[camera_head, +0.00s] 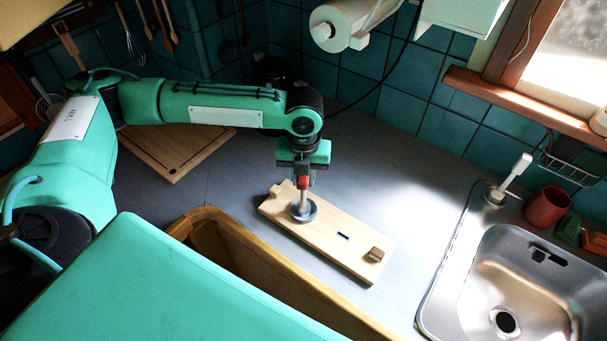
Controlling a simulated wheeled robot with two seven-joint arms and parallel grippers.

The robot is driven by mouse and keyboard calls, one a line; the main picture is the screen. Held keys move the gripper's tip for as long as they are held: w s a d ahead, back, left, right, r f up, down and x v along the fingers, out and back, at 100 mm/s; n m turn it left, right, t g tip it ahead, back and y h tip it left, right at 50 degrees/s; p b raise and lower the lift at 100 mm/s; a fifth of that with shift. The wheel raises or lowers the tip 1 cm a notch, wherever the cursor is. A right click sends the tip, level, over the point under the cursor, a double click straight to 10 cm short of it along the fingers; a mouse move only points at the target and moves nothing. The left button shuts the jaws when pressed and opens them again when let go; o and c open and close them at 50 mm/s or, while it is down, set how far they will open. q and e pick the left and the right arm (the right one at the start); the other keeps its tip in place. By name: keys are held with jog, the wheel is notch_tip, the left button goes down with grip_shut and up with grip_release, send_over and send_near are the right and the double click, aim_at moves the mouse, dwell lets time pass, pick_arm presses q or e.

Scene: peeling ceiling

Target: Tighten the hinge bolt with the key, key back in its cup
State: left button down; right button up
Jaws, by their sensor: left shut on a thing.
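My left gripper (303,174) points straight down over a pale wooden board (325,246) on the grey counter. It is shut on the key, whose red part (303,183) shows just below the fingers. A pale shaft runs down from it to a round grey piece (303,211) on the board. I cannot tell whether this piece is the key's cup or belongs to the bolt. The board also has a dark slot (343,236) and a small brown block (376,254) near its right end. The hinge bolt is not clearly visible. My right gripper is not in view.
A wood-rimmed open box (207,213) lies in front of the board. A steel sink (482,245) with a tap (515,172) and red cup (546,207) is at the right. A cutting board (177,150) lies behind left. The counter between board and sink is clear.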

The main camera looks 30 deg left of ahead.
pick_arm(q)
jog(key=shift+f, duration=0.7)
jog(key=c, duration=1.1)
grip_release()
jog(key=shift+c, duration=0.2)
jog(key=shift+r+b, duration=0.3)
jog(key=shift+r, duration=0.25)
notch_tip(320, 180, up, 12)
jog(key=b, duration=0.2)
jog(key=shift+r+b, duration=0.1)
jog(key=shift+b, duration=0.25)
notch_tip(320, 180, up, 4)
jog(key=p, duration=0.5)
jog(key=shift+r, duration=0.25)
